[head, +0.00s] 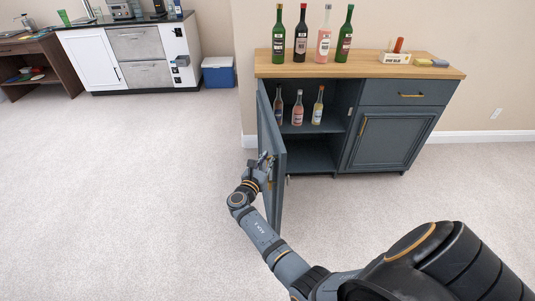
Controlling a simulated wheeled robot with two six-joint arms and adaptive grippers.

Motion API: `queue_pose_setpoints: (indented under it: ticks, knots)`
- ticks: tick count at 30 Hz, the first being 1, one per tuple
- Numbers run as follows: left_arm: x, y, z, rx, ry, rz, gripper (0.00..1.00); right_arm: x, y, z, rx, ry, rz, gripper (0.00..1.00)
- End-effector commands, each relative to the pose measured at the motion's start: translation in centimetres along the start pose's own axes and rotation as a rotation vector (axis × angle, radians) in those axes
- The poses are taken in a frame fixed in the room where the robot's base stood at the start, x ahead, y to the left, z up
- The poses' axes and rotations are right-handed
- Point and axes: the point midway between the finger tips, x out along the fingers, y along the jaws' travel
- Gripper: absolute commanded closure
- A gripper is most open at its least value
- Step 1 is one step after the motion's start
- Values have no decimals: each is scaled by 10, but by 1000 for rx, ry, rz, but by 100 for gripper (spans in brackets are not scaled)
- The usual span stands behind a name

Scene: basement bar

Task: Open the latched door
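The blue-grey cabinet (350,120) stands against the wall at the upper right. Its left door (278,160) is swung wide open toward me and seen nearly edge-on, showing the shelves inside. My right arm reaches from the lower right to this door. My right gripper (268,162) is at the door's left face, close to or touching it; its fingers are too small and overlapped to tell open from shut. The latch or handle there is not clearly visible. The cabinet's right door (384,143) is closed. My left gripper is not in view.
Several bottles (301,40) stand on the wooden top (375,68), and smaller bottles (298,108) stand on the shelf inside. A white counter unit (90,62), a blue cooler (218,72) and a brown desk (60,68) are at the back left. The carpet (120,190) is clear.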

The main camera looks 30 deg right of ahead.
Motion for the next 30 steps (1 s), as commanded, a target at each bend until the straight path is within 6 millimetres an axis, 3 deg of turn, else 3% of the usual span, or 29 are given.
queue_pose_setpoints:
  ticks: [6, 11, 30]
  knots:
    - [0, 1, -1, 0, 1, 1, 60, -1, -1, 49, 4, 1, -1, 81]
    - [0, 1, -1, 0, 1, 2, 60, -2, -1, 71, 1, 2, -1, 81]
    - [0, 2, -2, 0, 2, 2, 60, -2, -1, 76, -1, 2, 0, 81]
